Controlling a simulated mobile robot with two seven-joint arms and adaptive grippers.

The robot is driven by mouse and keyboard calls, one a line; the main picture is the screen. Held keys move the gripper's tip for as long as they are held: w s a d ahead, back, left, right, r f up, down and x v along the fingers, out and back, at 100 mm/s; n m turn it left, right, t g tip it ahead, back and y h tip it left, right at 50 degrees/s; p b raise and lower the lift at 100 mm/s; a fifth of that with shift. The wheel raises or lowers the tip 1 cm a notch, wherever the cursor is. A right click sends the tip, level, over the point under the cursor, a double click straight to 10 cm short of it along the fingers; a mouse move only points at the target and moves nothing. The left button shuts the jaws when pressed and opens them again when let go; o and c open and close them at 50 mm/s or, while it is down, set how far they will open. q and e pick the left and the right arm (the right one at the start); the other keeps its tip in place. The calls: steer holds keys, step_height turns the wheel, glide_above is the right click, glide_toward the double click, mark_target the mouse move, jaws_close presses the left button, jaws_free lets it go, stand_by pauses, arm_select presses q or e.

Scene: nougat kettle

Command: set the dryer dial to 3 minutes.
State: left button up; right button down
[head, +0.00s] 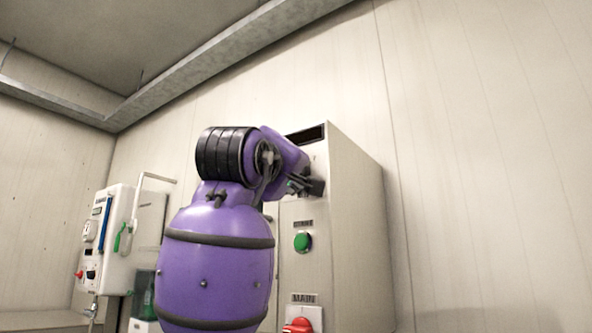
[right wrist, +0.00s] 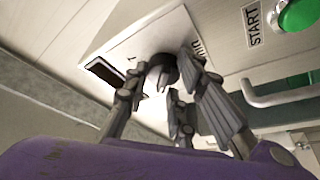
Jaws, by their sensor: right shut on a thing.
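The dryer dial (right wrist: 162,72) is a dark knob on a pale plate (right wrist: 128,45) in the right wrist view. Part of a label, perhaps "MIN", shows beside it, but the scale and the pointer's setting cannot be read. My right gripper (right wrist: 160,92) has its fingers around the knob and is shut on it. In the head view the right gripper (head: 306,185) is at the front of the tall beige cabinet (head: 350,220), above the green button, and my purple arm hides the dial. My left gripper is not in view.
A green START button (head: 302,242) and a red MAIN switch (head: 298,325) sit below on the cabinet front. In the wrist view a grey bar handle (right wrist: 280,95) lies near the green button. A white wall unit (head: 120,235) with a bent pipe stands at left.

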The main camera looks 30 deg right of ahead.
steer(key=shift+s+a+r, duration=0.15)
steer(key=shift+s+r, duration=0.25)
steer(key=shift+r, duration=0.25)
steer(key=c, duration=1.7)
jaws_free()
steer(key=shift+c, duration=0.2)
steer(key=shift+o, duration=0.8)
steer(key=shift+w+f, duration=0.15)
steer(key=shift+w, duration=0.15)
steer(key=shift+f, duration=0.25)
steer(key=v, duration=1.2)
steer(key=shift+c, duration=0.3)
